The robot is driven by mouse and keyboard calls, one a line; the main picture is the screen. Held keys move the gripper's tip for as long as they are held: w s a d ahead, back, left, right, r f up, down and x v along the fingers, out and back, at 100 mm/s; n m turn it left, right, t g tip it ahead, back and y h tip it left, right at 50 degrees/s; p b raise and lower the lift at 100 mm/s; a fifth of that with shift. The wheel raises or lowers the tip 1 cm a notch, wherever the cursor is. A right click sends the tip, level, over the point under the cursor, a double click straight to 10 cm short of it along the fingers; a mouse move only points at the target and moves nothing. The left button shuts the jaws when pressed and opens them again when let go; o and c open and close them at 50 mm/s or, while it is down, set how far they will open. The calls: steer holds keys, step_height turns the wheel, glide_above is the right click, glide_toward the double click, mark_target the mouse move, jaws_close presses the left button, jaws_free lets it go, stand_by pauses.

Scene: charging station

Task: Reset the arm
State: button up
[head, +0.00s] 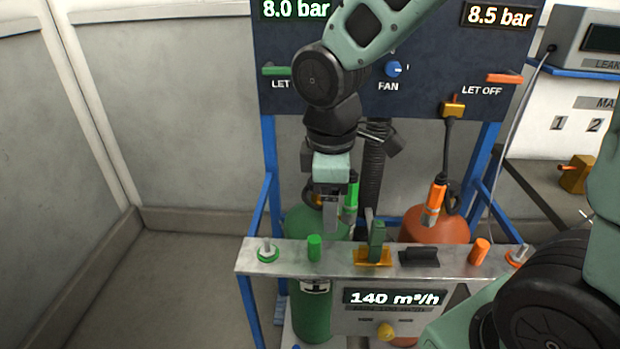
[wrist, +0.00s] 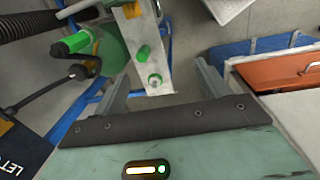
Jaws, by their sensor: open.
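My arm reaches down in front of the dark blue panel in the head view. My gripper (head: 331,228) points down above the metal shelf (head: 340,258), in front of the green cylinder (head: 312,312). In the wrist view my gripper (wrist: 160,78) has its two fingers wide apart with nothing held between them. The shelf end (wrist: 130,40) with green fittings (wrist: 144,53) shows beyond the fingers. In the head view I cannot tell the exact gap between the fingertips and the shelf.
The panel (head: 430,65) carries a blue FAN knob (head: 393,69), a green lever (head: 276,71) and an orange lever (head: 505,79). An orange cylinder (head: 436,226) stands at right. A green block (head: 376,241) stands upright on the shelf. The floor (head: 190,265) at left is clear.

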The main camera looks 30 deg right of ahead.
steer(key=shift+s+a, duration=0.1)
steer(key=s+a+m, duration=0.2)
steer(key=s+a, duration=0.2)
steer(key=s, duration=0.2)
steer(key=s+a+m+y, duration=0.1)
steer(key=s+a+m, duration=0.1)
steer(key=s+a, duration=0.2)
steer(key=s, duration=0.3)
steer(key=shift+s+a+f+g+p, duration=0.15)
steer(key=shift+s+a+g+p, duration=0.15)
steer(key=shift+a, duration=0.05)
